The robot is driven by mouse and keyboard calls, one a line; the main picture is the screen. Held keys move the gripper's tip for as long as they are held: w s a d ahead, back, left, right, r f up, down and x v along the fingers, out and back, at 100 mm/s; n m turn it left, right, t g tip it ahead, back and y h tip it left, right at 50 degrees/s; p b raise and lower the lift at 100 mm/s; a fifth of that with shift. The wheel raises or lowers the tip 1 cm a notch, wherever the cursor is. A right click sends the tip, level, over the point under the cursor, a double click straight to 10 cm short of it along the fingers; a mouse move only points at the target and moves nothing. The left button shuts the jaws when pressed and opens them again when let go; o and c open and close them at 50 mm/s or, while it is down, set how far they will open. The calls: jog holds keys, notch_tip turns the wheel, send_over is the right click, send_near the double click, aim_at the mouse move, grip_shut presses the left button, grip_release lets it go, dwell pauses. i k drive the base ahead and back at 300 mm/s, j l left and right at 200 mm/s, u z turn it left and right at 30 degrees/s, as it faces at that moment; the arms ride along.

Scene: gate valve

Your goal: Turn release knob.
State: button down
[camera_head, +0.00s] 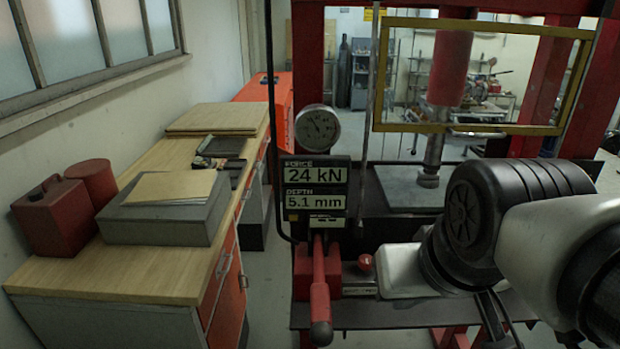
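A small red knob (365,262), which looks like the release knob, sits low on the red press, right of the red pump lever (320,290). My arm reaches in from the right, and its white end lies just right of the knob. The fingers of my gripper cannot be made out clearly, so I cannot tell whether they are open or touch the knob. A display (314,187) above the lever reads 24 kN force and 5.1 mm depth. A round gauge (317,129) is above the display.
The press has a red ram (450,68) behind a yellow-framed clear guard (480,75), above a dark bed plate (405,190). A wooden workbench (120,277) at left carries a red can (55,215) and a grey box (165,220). Floor shows between bench and press.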

aim_at(364, 261)
jog(key=l+u, duration=0.35)
jog(key=i+l+u, duration=0.1)
jog(key=l+u, duration=0.6)
jog(key=j, duration=0.1)
